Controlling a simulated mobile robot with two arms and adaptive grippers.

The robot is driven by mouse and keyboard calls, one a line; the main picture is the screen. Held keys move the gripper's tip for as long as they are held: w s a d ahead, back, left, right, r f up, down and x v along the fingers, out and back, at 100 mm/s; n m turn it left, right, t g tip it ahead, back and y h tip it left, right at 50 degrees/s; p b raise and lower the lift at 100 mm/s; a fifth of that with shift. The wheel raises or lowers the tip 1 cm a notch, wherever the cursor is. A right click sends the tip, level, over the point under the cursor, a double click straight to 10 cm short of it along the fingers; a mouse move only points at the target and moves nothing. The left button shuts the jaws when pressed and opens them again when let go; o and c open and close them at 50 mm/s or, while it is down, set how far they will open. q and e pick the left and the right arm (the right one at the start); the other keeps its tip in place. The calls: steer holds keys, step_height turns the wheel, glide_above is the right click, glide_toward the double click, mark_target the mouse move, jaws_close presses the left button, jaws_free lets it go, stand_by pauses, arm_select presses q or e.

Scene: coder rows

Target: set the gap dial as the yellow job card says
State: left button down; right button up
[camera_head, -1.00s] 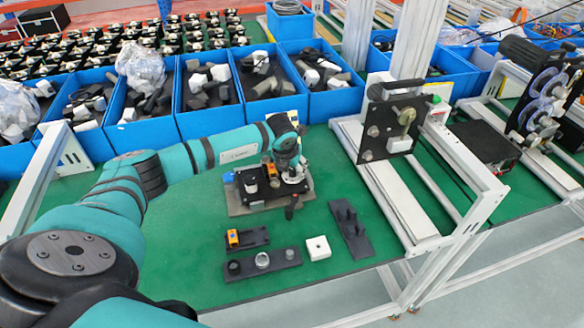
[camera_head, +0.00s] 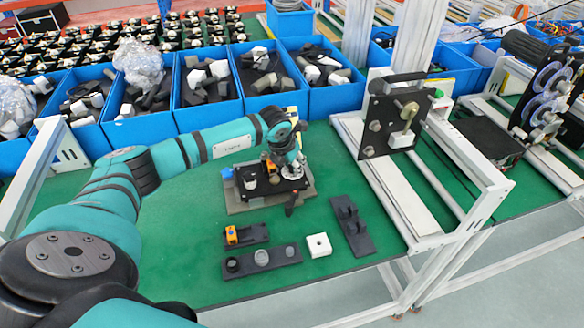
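The black device (camera_head: 262,193) sits on a grey base plate (camera_head: 238,208) on the green table. A white cylinder (camera_head: 250,182) stands at its left, and a pale round part (camera_head: 292,172), possibly the gap dial, is at its right under my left wrist. My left arm reaches in from the left, and its gripper (camera_head: 288,176) points down at the device's right side. Its fingers are too small and hidden to tell open from shut. A yellow patch (camera_head: 291,111) behind the wrist may be the job card; no writing is readable. My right gripper is out of view.
In front lie a black holder with an orange part (camera_head: 232,235), a long black holder with rings (camera_head: 286,254), a white block (camera_head: 318,245) and a black pegged plate (camera_head: 351,225). Blue bins (camera_head: 205,118) line the back. A white frame (camera_head: 470,185) stands at right.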

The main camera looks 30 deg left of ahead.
arm_select(q)
steer(key=m+h+b, duration=0.1)
steer(key=m+b, duration=0.1)
steer(key=m, duration=0.1)
steer(key=shift+a+f+b, duration=0.1)
steer(key=shift+f+b, duration=0.05)
steer(key=shift+b, duration=0.25)
steer(key=shift+m+h+b, duration=0.7)
steer(key=shift+m+b, duration=0.25)
steer(key=shift+m, duration=0.45)
steer(key=shift+r, duration=0.2)
steer(key=c, duration=1.1)
jaws_free()
steer(key=v, duration=1.2)
steer(key=shift+w+r, duration=0.1)
steer(key=shift+w, duration=0.05)
